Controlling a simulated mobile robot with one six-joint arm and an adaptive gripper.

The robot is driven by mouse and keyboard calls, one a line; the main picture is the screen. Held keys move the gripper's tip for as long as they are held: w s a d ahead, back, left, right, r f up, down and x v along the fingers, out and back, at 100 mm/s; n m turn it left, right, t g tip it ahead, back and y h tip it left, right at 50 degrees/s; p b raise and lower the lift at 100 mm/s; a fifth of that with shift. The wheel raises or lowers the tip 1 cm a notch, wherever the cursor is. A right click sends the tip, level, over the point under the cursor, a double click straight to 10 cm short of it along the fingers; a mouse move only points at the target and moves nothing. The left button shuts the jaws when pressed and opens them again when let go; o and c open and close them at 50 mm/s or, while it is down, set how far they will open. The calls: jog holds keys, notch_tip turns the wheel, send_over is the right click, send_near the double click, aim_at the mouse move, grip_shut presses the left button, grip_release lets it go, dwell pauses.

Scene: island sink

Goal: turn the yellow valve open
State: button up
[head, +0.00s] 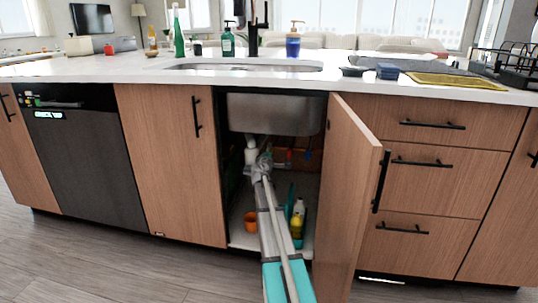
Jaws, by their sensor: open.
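I cannot make out the yellow valve; it may be hidden behind my arm or too small to tell. My gripper (265,153) is inside the open cabinet under the sink, beside the white drain pipe (251,152). It is small here, open, and I see nothing held in it. A small red fitting (289,155) and a small blue fitting (308,154) show on the back wall to the right of my gripper.
The open cabinet door (350,190) stands to the right of my arm. The steel sink basin (275,114) hangs above it. An orange cup (250,221) and a yellow bottle (297,222) stand on the cabinet floor (240,238) on either side of my arm.

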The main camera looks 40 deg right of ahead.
jog(key=shift+s+a, duration=0.1)
jog(key=v, duration=1.1)
jog(key=shift+s+a, duration=0.25)
dwell(0.5)
